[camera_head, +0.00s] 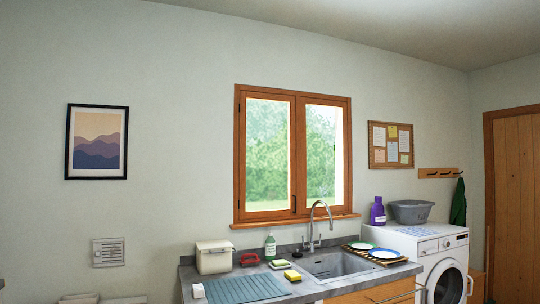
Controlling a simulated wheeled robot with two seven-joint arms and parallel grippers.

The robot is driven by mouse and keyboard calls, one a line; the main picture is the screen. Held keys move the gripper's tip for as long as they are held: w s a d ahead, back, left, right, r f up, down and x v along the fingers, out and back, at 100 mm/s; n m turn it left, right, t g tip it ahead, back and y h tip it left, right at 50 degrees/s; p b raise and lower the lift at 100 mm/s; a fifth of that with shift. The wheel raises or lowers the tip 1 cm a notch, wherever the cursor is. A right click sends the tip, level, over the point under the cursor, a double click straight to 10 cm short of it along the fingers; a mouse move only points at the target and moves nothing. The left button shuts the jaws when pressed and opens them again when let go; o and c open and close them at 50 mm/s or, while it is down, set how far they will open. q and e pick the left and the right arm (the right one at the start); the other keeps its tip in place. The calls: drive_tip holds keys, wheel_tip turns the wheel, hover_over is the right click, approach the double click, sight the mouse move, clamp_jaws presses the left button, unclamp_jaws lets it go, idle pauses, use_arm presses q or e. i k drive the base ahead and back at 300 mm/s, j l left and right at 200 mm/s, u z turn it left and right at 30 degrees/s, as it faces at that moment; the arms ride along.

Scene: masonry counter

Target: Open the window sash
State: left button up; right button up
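The window (293,154) has a wooden frame and two glazed sashes, and sits in the wall above the counter. The left sash (266,152) and the right sash (325,155) both look shut in the frame. A small dark handle (293,203) shows low on the middle stile between them. Greenery shows through the glass. Neither my left nor my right gripper is in this view.
Below the window, the counter (284,296) holds a sink (338,266) with a tall tap (313,222), a soap bottle (270,247), a cream bin (214,257), a blue drying mat (245,289) and plates (383,253). A washing machine (443,268) stands right.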

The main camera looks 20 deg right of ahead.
sight(291, 210)
drive_tip(key=i+l+z, duration=0.15)
drive_tip(key=i+l, duration=0.2)
drive_tip(key=i+l+z, duration=0.15)
drive_tip(key=i, duration=0.3)
drive_tip(key=l, duration=0.1)
